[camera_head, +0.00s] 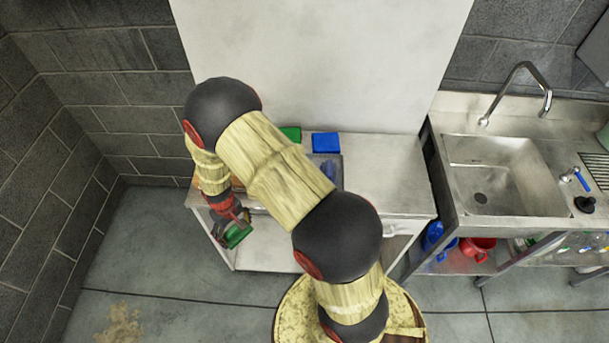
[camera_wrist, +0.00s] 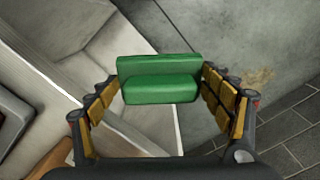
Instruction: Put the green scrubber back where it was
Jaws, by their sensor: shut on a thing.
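The green scrubber (camera_wrist: 160,80) is a green block with a step along its length. It sits between the two fingers of my gripper (camera_wrist: 160,86), which is shut on it. In the head view the green scrubber (camera_head: 238,236) hangs in my gripper (camera_head: 234,228) at the front left of the white cabinet (camera_head: 385,185), out beyond its top edge. A green pad (camera_head: 290,134) and a blue pad (camera_head: 326,142) are at the back of the cabinet top. My arm hides part of the green pad and much of the cabinet's left half.
A grey tray (camera_head: 336,181) with something blue in it is partly hidden behind my arm. The cabinet top's right part is clear. A steel sink (camera_head: 495,175) with a tap (camera_head: 520,85) stands to the right. A brick wall (camera_head: 50,150) is at the left.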

